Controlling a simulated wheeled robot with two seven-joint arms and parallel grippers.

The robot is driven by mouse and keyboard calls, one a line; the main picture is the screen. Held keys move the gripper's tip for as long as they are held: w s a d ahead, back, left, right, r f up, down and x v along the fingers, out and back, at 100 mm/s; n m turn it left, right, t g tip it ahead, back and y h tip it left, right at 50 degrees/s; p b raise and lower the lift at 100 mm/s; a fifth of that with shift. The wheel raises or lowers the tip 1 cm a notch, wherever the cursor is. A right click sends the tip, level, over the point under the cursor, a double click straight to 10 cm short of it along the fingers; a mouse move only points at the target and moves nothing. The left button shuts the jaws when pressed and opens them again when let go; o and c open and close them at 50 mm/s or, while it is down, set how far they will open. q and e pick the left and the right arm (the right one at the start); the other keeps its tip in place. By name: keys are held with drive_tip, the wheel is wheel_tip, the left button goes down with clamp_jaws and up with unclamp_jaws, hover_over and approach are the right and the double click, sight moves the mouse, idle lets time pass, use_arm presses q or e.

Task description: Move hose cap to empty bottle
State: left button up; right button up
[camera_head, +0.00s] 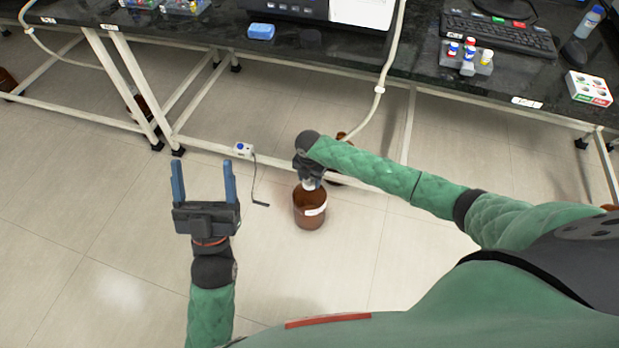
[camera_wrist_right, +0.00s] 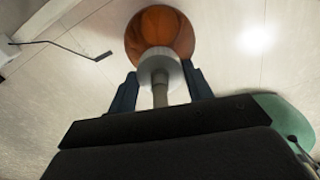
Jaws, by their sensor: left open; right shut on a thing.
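A brown bottle (camera_head: 310,212) with a white label stands on the floor in the middle of the head view. In the right wrist view the brown bottle (camera_wrist_right: 160,28) is just beyond the fingertips. My right gripper (camera_head: 308,178) is at the top of this bottle. In the right wrist view the gripper (camera_wrist_right: 161,82) is shut on the pale hose cap (camera_wrist_right: 160,68), with a grey stem running back between the fingers. The cap overlaps the bottle there; I cannot tell whether it is seated on the neck. My left gripper (camera_head: 203,183) is open and empty, off to the left.
Another brown object (camera_head: 342,136) shows partly behind my right arm. A pale hose (camera_head: 379,90) hangs from the dark bench (camera_head: 340,45). The bench's white frame legs (camera_head: 125,85) stand behind. A small white box (camera_head: 243,149) trails a cable. The floor at left is clear.

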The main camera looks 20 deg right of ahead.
drive_tip(key=o, duration=1.1)
drive_tip(key=shift+c, duration=0.2)
drive_tip(key=shift+r+p, duration=0.6)
drive_tip(key=shift+r, duration=3.3)
drive_tip(key=shift+m, duration=0.3)
